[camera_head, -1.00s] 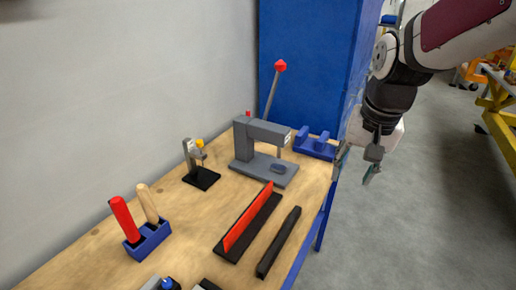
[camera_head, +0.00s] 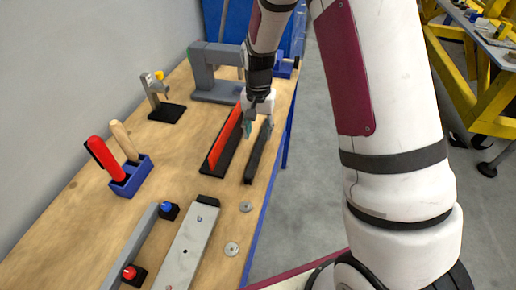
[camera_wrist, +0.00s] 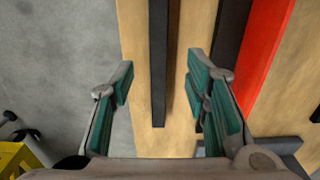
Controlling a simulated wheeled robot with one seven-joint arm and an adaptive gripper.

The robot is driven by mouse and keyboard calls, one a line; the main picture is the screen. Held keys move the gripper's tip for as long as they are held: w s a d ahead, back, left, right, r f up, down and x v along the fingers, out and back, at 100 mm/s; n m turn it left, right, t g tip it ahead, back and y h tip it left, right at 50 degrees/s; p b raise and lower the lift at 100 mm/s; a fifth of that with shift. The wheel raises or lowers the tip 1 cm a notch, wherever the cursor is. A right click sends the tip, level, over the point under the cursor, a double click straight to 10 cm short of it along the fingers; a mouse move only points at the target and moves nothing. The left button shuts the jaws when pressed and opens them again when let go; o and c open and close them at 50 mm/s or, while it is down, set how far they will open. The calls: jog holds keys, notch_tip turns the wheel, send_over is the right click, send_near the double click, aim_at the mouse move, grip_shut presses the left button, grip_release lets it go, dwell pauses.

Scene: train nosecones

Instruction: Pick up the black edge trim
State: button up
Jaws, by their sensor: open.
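The black edge trim (camera_head: 257,158) is a long narrow black bar lying on the wooden bench near its right edge. In the wrist view the trim (camera_wrist: 158,60) runs lengthwise between my fingers, with its near end at mid-picture. My gripper (camera_head: 258,127) is above the far part of the trim in the head view. In the wrist view my gripper (camera_wrist: 161,80) is open, one green-padded finger on each side of the trim, with nothing held. I cannot tell its exact height above the bar.
A red strip (camera_head: 225,135) on a dark base lies just left of the trim; it also shows in the wrist view (camera_wrist: 264,50). A grey press (camera_head: 215,75) stands behind. A blue tool holder (camera_head: 130,178), grey bars and washers (camera_head: 232,249) occupy the nearer bench.

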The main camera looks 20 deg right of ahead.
aim_at(259, 145)
jog(key=shift+w+d+f+p, duration=0.1)
jog(key=shift+f+p, duration=0.25)
jog(key=shift+f, duration=1.5)
jog(key=shift+d+f+p, duration=0.1)
jog(key=shift+f+p, duration=0.2)
jog(key=shift+f, duration=1.5)
jog(key=shift+c, duration=0.6)
grip_shut()
